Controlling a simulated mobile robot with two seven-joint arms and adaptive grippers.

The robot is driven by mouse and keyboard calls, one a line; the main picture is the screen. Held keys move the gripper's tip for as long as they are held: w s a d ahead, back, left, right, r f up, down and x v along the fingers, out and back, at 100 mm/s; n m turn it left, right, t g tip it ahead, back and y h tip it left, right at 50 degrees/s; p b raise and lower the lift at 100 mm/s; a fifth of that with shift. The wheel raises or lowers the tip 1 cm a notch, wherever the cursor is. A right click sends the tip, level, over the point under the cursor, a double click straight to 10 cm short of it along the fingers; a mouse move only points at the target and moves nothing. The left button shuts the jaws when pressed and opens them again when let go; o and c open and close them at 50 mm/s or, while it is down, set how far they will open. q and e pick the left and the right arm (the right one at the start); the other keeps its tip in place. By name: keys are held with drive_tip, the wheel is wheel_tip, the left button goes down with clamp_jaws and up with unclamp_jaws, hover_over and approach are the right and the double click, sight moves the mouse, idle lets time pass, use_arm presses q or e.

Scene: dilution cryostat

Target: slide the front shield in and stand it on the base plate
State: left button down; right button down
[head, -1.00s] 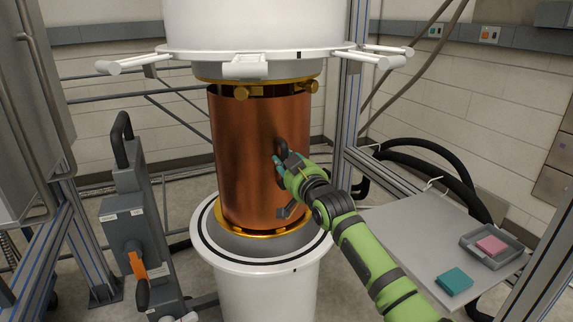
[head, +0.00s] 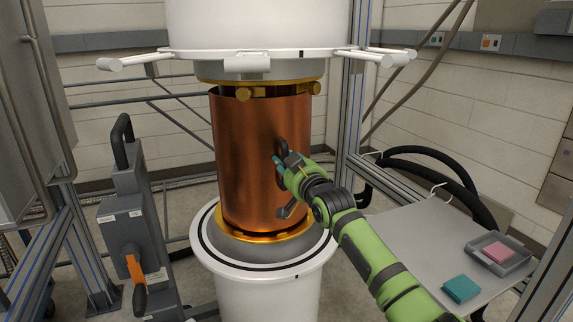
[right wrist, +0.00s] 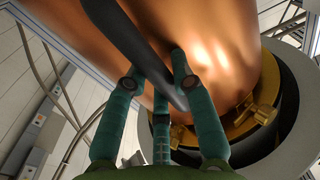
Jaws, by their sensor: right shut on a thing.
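The front shield (head: 245,160) is a curved copper sheet, close to upright, in the gap below the gold upper plate (head: 290,88). Its lower edge is just above or at the gold base plate (head: 285,234); I cannot tell whether it touches. My right gripper (head: 281,160) is shut on the shield's dark handle (head: 281,147). In the right wrist view the green fingers (right wrist: 158,90) close around the dark handle (right wrist: 135,50), with the copper face (right wrist: 215,60) behind and the gold base plate (right wrist: 262,125) at the right. My left gripper is not in view.
A white upper vessel (head: 250,25) with side handles hangs above, and a white lower vessel (head: 265,290) stands below. A grey unit with an orange lever (head: 137,270) is at the left. A grey table (head: 420,235) with a teal block (head: 461,288) and a tray (head: 515,262) is at the right.

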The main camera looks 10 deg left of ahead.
drive_tip(key=shift+r, duration=0.2)
idle(0.3)
drive_tip(key=shift+a+f+b, duration=0.1)
drive_tip(key=shift+f+b, duration=0.2)
drive_tip(key=shift+f, duration=0.25)
idle(1.5)
drive_tip(key=c, duration=1)
unclamp_jaws()
drive_tip(key=shift+s, duration=0.1)
drive_tip(key=shift+o, duration=0.2)
drive_tip(key=shift+f, duration=0.1)
drive_tip(key=o, duration=0.4)
drive_tip(key=shift+f, duration=0.25)
drive_tip(key=shift+c, duration=0.2)
drive_tip(key=shift+r, duration=0.15)
